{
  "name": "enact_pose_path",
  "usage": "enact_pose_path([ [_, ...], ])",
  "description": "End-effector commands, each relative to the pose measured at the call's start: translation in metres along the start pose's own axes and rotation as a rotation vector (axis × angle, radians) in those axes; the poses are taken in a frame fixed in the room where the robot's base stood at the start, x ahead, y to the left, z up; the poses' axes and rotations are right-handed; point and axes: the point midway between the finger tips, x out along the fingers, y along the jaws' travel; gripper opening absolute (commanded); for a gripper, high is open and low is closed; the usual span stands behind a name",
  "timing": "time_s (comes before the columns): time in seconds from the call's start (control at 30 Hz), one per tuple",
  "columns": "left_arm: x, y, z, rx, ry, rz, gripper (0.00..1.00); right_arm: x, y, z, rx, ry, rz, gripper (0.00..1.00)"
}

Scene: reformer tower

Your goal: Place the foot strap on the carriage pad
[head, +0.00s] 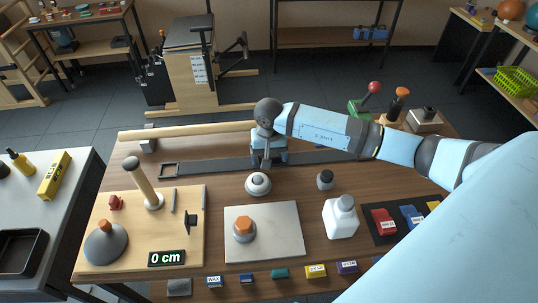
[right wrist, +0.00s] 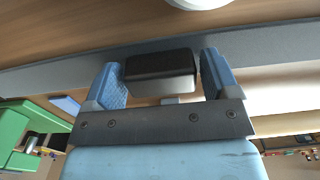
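A long dark flat strip (head: 215,166) lies across the back of the table, with a small open frame (head: 169,170) at its left end. I cannot tell for sure which thing is the foot strap or the carriage pad. My right gripper (head: 268,162) points down over the middle of the strip. In the right wrist view its two blue fingers (right wrist: 165,75) are spread apart. A black block with a pale lower face (right wrist: 160,67) sits between the fingertips; whether they grip it is unclear. The grey strip (right wrist: 265,42) runs behind. My left gripper is not in view.
A pale square slab (head: 284,244) bears an orange-topped knob (head: 243,230). A round white knob (head: 258,184) and a white bottle (head: 341,217) stand near the gripper. A wooden board (head: 185,195) with a post lies left. A wooden rail (head: 190,131) runs behind the strip.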

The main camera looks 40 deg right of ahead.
Motion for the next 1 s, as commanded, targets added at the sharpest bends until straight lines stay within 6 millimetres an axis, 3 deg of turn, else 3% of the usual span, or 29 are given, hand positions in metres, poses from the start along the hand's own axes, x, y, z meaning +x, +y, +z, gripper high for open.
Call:
enact_pose_path([
  [0.3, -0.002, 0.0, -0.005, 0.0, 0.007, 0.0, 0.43, -0.002, 0.0, 0.0, 0.0, 0.0, 0.0, 0.93],
  [0.47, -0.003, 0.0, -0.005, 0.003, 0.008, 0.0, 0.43, -0.012, 0.0, -0.001, 0.0, 0.003, 0.0, 0.93],
  [0.8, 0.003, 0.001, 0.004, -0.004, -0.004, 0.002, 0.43, -0.083, 0.0, -0.001, 0.0, 0.005, -0.001, 0.93],
  [1.0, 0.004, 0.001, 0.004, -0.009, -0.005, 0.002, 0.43, -0.113, 0.0, -0.001, 0.001, 0.002, 0.0, 0.93],
])
